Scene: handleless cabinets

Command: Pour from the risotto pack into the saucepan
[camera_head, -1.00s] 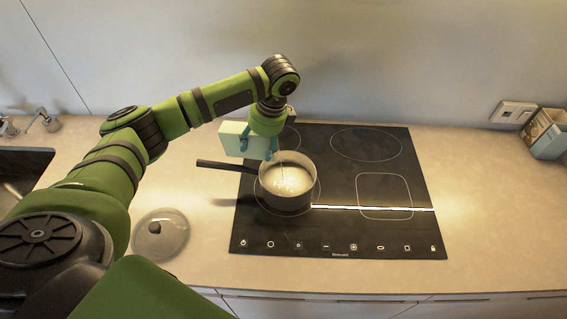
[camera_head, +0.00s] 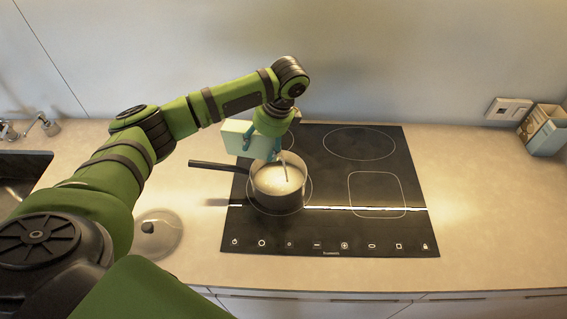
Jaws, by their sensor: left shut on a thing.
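The saucepan (camera_head: 277,203) stands on the front left zone of the black hob, its dark handle pointing left. Pale contents show inside it. My left gripper (camera_head: 270,148) is shut on the risotto pack (camera_head: 237,138), a pale green box held tilted above the pan's back left rim. A thin pale stream runs from the pack's right end down into the pan. The fingers are partly hidden by the wrist and the pack. My right gripper is not in view.
A glass lid (camera_head: 157,234) lies on the counter left of the hob (camera_head: 330,235). A sink (camera_head: 22,172) is at the far left. A box-like holder (camera_head: 543,130) stands at the back right by a wall socket (camera_head: 508,109). The counter right of the hob is clear.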

